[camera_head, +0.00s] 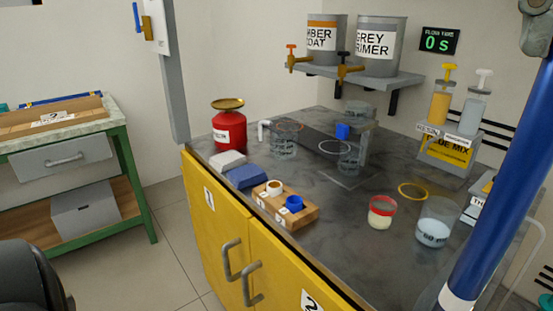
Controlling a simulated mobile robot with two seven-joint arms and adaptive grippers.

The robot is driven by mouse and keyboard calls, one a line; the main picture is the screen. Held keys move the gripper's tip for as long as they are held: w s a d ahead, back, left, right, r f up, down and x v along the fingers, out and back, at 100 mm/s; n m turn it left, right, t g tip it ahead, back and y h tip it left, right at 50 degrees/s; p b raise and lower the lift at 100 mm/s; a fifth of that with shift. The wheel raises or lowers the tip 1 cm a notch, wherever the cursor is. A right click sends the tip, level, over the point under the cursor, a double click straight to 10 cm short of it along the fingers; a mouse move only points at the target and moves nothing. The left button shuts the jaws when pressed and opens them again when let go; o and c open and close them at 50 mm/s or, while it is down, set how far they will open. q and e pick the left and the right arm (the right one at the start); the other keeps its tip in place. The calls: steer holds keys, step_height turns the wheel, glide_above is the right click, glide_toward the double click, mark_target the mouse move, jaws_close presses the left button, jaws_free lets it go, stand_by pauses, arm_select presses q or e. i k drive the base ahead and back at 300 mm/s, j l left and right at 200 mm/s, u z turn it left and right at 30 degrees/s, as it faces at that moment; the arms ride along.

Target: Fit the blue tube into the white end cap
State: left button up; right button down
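A long blue tube (507,170) slants across the right foreground, close to the camera, and runs out of view at the right edge. A white band (458,299) shows around its lower end at the bottom edge; I cannot tell whether it is a cap or a marking. A white ring-shaped cap (275,187) sits on a wooden block (303,217) on the bench, apart from the tube. A blue ring-shaped cap (294,203) sits beside it. A grey mechanical part (535,35) shows at the upper right, perhaps of my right gripper; no fingertips are clear. My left gripper is not seen.
The grey bench (345,205) carries a red can (229,127), sponges, a red-banded cup (382,212), a glass beaker (434,225) and pump bottles. A green workbench (137,180) stands left, with clear floor between.

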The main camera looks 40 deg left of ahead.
mark_target(274, 195)
steer(key=j+z, duration=0.5)
steer(key=j, duration=1.95)
steer(key=k, duration=0.05)
